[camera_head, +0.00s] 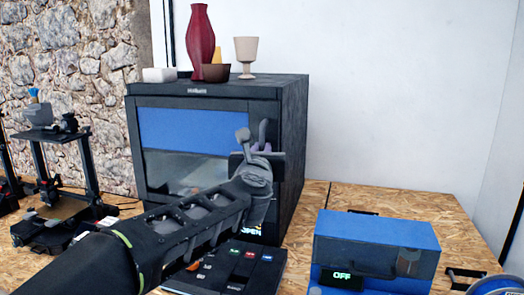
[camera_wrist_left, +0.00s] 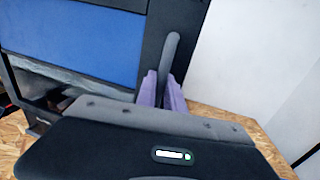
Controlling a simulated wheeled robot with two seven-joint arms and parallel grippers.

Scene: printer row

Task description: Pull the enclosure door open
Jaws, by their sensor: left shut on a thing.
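The enclosure (camera_head: 290,130) is a black box on the wooden table, seen at the centre of the head view. Its front door (camera_head: 204,131) has a blue panel above a clear window, and the blue panel also shows in the wrist view (camera_wrist_left: 70,40). The grey door handle (camera_wrist_left: 172,52) is an upright bar on the door's right side. My left gripper (camera_wrist_left: 163,92) has its purple fingers shut on the handle's lower part. In the head view my left arm (camera_head: 205,215) covers part of the door's lower right. I cannot tell whether the door stands slightly ajar. My right gripper is not in view.
A red vase (camera_head: 201,40), a goblet (camera_head: 246,55), a brown bowl (camera_head: 215,73) and a white box (camera_head: 160,75) stand on the enclosure. A button panel (camera_head: 240,268) and a blue box (camera_head: 375,240) lie in front. A printer (camera_head: 55,170) stands left.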

